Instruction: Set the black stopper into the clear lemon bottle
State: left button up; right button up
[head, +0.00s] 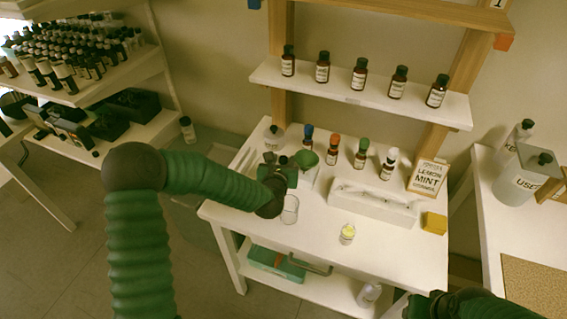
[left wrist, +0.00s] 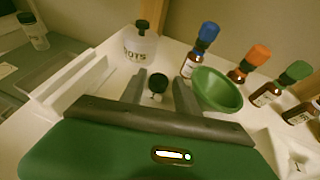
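The black stopper (left wrist: 158,83) shows in the left wrist view between the fingertips of my left gripper (left wrist: 158,88), with a gap visible on each side. What lies below the stopper is small and pale. In the head view the left gripper (head: 277,168) is over the table's left part, and the stopper cannot be told apart from it there. A small clear bottle with a yellow top or content (head: 347,234), likely the lemon bottle, stands apart near the table's front. My right gripper (head: 440,304) is at the bottom edge, partly cut off; its fingers are unclear.
A green funnel (left wrist: 216,90) is close right of the left gripper. Behind stand bottles with blue, orange (head: 333,148), green and white caps, and a DOTS bottle (left wrist: 140,45). A white tray (head: 372,205), a yellow block (head: 434,222) and a clear round item (head: 290,210) are also on the table.

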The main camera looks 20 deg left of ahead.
pick_arm(q)
jog(key=shift+w+a, duration=0.1)
jog(key=shift+c, duration=0.4)
jog(key=shift+a, duration=0.1)
jog(key=c, duration=0.7)
grip_shut()
